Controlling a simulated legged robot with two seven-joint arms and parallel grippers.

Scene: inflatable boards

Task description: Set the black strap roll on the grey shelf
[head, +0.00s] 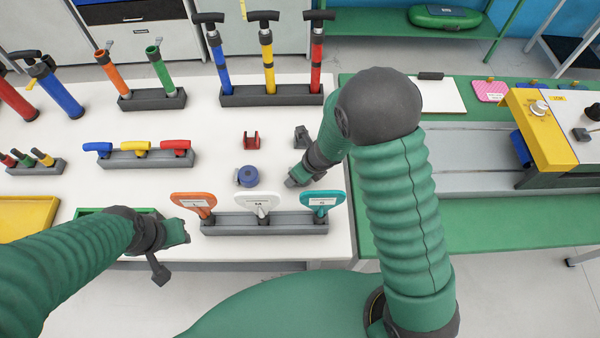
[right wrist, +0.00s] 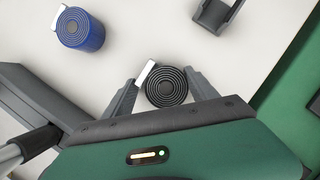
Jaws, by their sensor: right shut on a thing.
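The black strap roll (right wrist: 166,87) shows in the right wrist view as a dark spiral with a white tab. My right gripper (right wrist: 163,92) is shut on it, one finger on each side. In the head view my right gripper (head: 295,180) is low over the white table, right of the blue roll; the black roll is hard to make out there. A small dark grey U-shaped holder (head: 302,134), likely the grey shelf, stands just behind the gripper and looks empty; it also shows in the right wrist view (right wrist: 216,14). My left gripper (head: 180,230) hangs near the table's front edge; its fingers are unclear.
A blue strap roll (head: 247,176) lies left of the right gripper. A red holder (head: 251,140) stands behind it. A grey rack (head: 265,224) with orange, white and teal handles stands in front. Pumps stand in a rack (head: 270,97) at the back.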

